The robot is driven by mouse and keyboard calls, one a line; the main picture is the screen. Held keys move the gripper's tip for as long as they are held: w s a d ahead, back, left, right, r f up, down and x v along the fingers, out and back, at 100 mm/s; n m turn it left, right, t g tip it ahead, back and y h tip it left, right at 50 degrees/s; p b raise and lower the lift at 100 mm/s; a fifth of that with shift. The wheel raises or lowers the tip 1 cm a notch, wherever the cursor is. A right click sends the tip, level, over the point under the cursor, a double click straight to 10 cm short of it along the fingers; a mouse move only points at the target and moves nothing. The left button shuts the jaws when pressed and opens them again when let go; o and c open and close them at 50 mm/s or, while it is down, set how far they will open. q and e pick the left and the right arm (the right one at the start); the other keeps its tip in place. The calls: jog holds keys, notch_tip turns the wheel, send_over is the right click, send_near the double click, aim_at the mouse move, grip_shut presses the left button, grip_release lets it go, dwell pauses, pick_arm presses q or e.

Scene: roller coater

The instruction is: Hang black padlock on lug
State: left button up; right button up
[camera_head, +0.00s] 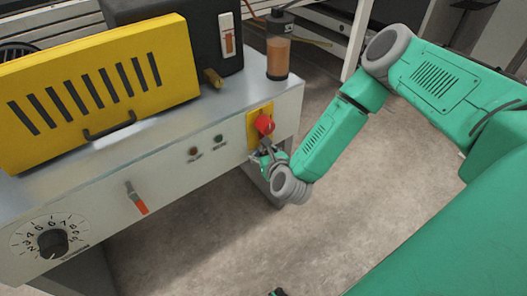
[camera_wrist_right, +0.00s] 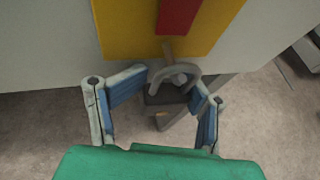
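The black padlock (camera_wrist_right: 165,98) has a dark body and a grey curved shackle in the right wrist view. My right gripper (camera_wrist_right: 169,88) has one blue-padded finger on each side of it, the tips at its body's sides, and seems shut on it. The shackle's top is close to a small lug (camera_wrist_right: 167,47) below the red part; I cannot tell whether it is around the lug. In the head view my right gripper (camera_head: 268,156) is just below the red knob (camera_head: 264,124) on its yellow plate (camera_head: 254,135); the padlock is hard to make out there. My left gripper is not clearly visible.
The machine (camera_head: 170,160) has a yellow slotted cover (camera_head: 100,90), a numbered dial (camera_head: 53,242) and a red-handled lever (camera_head: 137,200) on its front. A bottle with orange-brown contents (camera_head: 278,58) stands on its top right corner. The floor to the right is open.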

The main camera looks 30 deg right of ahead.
jog(key=o, duration=0.6)
jog(key=shift+w+a+r, duration=0.1)
jog(key=shift+w+r, duration=0.1)
jog(key=shift+w, duration=0.1)
jog(key=shift+o, duration=0.3)
jog(key=shift+s+f, duration=0.1)
jog(key=shift+s, duration=0.05)
jog(key=shift+s, duration=0.2)
jog(key=v, duration=1.1)
jog(key=s+a+f+n+g+y+p, duration=0.1)
jog(key=s+a+n+g+y+p, duration=0.35)
jog(key=n, duration=0.65)
jog(key=s+a+n+g+y+p, duration=0.15)
jog(key=s+a+n, duration=0.35)
jog(key=s+n, duration=0.5)
jog(key=s+d+r+n+g+h+p, duration=0.3)
jog(key=s+d+n+g, duration=0.3)
jog(key=n, duration=1.2)
jog(key=s+d+p, duration=0.1)
jog(key=d, duration=0.1)
jog(key=shift+s+d, duration=0.3)
jog(key=shift+d, duration=0.1)
